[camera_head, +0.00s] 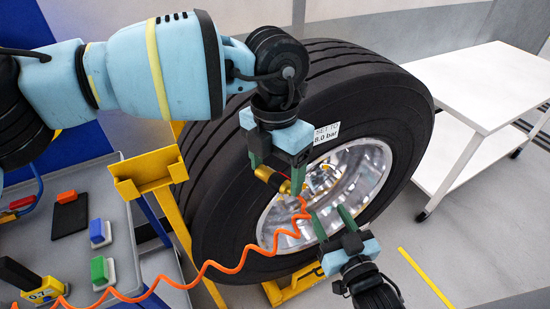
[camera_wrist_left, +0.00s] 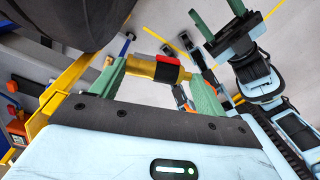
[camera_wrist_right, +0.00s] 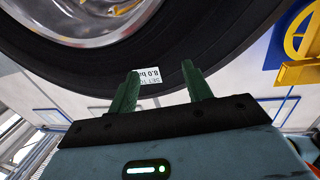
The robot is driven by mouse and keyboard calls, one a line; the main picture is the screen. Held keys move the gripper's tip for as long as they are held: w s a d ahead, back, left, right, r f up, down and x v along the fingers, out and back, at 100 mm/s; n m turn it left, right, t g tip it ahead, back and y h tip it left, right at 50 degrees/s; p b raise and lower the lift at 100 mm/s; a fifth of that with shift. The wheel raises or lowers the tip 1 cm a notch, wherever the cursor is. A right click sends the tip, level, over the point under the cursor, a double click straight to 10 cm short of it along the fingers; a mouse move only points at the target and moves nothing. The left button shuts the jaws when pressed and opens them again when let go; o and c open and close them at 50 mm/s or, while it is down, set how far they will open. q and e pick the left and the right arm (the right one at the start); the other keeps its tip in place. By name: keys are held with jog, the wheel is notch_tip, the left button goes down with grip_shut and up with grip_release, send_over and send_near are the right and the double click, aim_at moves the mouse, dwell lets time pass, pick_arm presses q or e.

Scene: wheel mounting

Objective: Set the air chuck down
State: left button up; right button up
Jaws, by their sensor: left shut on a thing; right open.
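The air chuck (camera_head: 282,184) is brass-coloured with a red and black band, and an orange coiled hose (camera_head: 237,267) hangs from it. My left gripper (camera_head: 277,173) is shut on it, in front of the wheel's rim. In the left wrist view the air chuck (camera_wrist_left: 158,68) lies crosswise between the green fingers. My right gripper (camera_head: 332,222) is open and empty, low in front of the rim. In the right wrist view its green fingers (camera_wrist_right: 160,95) are apart with nothing between them.
The big tyre (camera_head: 400,105) with a "SET TO 8.0 bar" label (camera_head: 327,133) stands on a yellow stand. At left, a grey tray (camera_head: 125,240) holds red, blue and green items. A yellow bracket (camera_head: 148,168) rises beside it. A white table (camera_head: 490,85) at right is bare.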

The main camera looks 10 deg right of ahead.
pick_arm(q)
jog(key=shift+f, duration=0.4)
pick_arm(e)
jog(key=shift+w+a+f, duration=0.2)
jog(key=shift+f, duration=0.15)
jog(key=shift+w+a+f, duration=0.15)
jog(key=shift+f, duration=0.2)
